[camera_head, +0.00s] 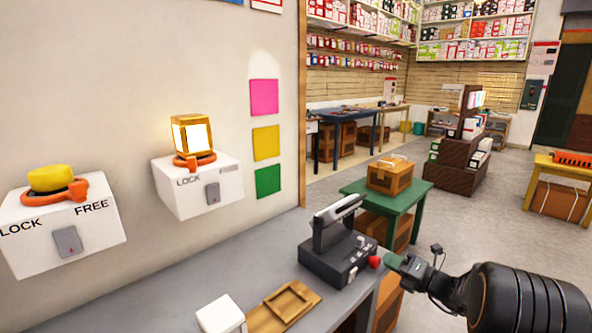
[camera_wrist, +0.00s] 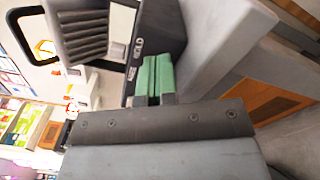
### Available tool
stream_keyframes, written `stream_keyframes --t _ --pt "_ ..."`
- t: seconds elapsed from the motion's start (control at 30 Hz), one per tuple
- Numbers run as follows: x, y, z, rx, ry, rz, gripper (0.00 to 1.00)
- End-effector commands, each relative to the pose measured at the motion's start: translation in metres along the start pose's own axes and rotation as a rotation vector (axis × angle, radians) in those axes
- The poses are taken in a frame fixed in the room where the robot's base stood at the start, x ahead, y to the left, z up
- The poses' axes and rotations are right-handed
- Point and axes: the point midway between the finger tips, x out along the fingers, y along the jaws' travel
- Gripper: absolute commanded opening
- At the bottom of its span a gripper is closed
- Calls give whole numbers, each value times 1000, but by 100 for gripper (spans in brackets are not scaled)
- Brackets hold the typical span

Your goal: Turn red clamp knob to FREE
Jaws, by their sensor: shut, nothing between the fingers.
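A black device (camera_head: 334,257) with a grey arm (camera_head: 337,209) stands on the grey counter. A small red knob (camera_head: 375,262) sticks out from its right side. My gripper (camera_head: 391,260) comes in from the right, its green fingertips just beside the red knob. I cannot tell whether they touch it. In the wrist view the green fingers (camera_wrist: 154,76) are together with nothing between them, and the black device (camera_wrist: 163,38) is close ahead. The red knob cannot be made out there. No FREE label is readable on the device.
A white box (camera_head: 65,240) on the wall, marked LOCK and FREE, carries a yellow knob (camera_head: 50,178) with an orange ring. Another white box (camera_head: 190,193) carries a lantern (camera_head: 192,135). A wooden tray (camera_head: 290,300) and white block (camera_head: 220,315) lie in front. A green table (camera_head: 410,190) stands behind.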

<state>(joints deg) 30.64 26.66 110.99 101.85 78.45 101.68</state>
Motion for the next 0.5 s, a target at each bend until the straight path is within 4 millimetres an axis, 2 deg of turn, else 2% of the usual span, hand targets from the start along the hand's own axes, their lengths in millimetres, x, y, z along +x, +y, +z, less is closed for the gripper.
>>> stream_keyframes --t 0.03,0.5 --pt "8 14 5 -13 1 28 0" --pt "9 20 6 -14 2 29 0"
